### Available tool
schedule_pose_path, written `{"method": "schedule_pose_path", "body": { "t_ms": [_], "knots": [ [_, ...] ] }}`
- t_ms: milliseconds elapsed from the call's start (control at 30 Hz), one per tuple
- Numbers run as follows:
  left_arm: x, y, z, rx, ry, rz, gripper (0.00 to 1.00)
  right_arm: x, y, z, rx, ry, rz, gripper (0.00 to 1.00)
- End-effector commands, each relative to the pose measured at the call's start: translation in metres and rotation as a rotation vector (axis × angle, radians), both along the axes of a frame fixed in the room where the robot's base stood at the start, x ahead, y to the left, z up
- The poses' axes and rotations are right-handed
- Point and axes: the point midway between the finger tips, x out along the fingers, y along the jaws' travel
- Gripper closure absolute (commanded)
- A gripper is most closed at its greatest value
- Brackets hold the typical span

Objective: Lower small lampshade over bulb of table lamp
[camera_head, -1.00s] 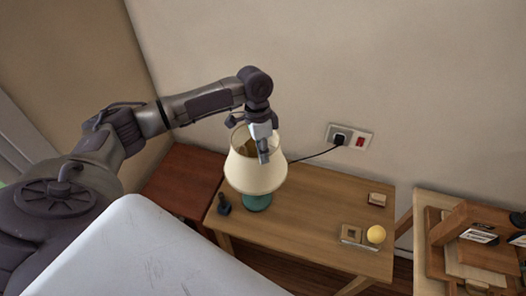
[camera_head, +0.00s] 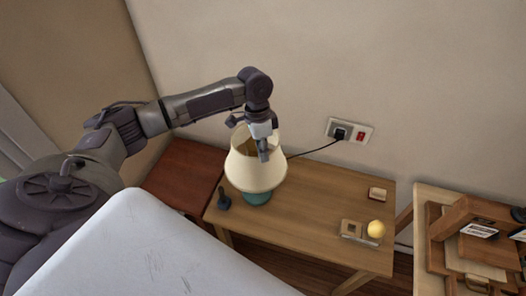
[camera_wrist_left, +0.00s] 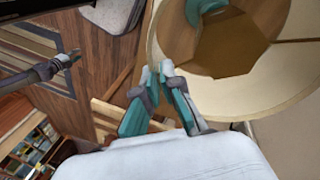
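The cream lampshade (camera_head: 256,168) is upright over the teal lamp base (camera_head: 257,198) on the wooden table. The lower part of the base shows below the shade; its top and any bulb are hidden, so I cannot tell whether the shade rests on it. My left gripper (camera_head: 264,153) reaches down at the shade's upper rim. In the left wrist view, its teal-padded fingers (camera_wrist_left: 158,70) are closed together on the rim of the shade (camera_wrist_left: 270,100), whose hollow inside shows at the right.
A wall socket (camera_head: 350,131) with a plug and cord is behind the table (camera_head: 305,205). A small dark object (camera_head: 223,199) stands left of the lamp. A yellow ball (camera_head: 376,229) and a small block (camera_head: 377,194) are at the right. The table's middle is clear.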

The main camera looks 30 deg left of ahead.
Motion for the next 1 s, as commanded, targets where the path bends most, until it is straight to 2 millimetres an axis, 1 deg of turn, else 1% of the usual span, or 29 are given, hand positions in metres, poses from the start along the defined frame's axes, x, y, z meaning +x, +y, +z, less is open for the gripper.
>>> {"method": "schedule_pose_path", "body": {
  "t_ms": [33, 167, 200, 467, 567, 667, 1000],
  "knots": [
    [0.0, 0.0, 0.0, 0.0, 0.0, 0.0, 0.88, 0.0, 0.0, 0.0, 0.0, 0.0, 0.0, 0.6],
    [0.0, 0.0, 0.0, 0.0, 0.0, 0.0, 0.66, 0.0, 0.001, 0.0, 0.001, 0.0, 0.0, 0.6],
    [0.0, 0.0, 0.0, 0.0, 0.0, 0.0, 0.65, 0.0, 0.001, 0.0, 0.001, 0.0, 0.0, 0.6],
    [0.0, 0.0, 0.001, 0.0, 0.0, 0.0, 0.65, 0.0, 0.0, 0.0, 0.0, 0.0, 0.0, 0.6],
    [0.001, 0.001, 0.006, 0.0, -0.001, 0.0, 0.65, 0.0, 0.0, 0.0, 0.0, 0.0, 0.001, 0.6],
    [0.004, 0.004, 0.02, 0.0, -0.004, 0.001, 0.65, 0.0, 0.0, 0.0, 0.0, 0.0, 0.001, 0.6],
    [0.013, 0.018, 0.088, 0.0, -0.004, 0.001, 0.65, 0.0, 0.0, 0.0, 0.0, 0.0, 0.0, 0.6]
  ]
}}
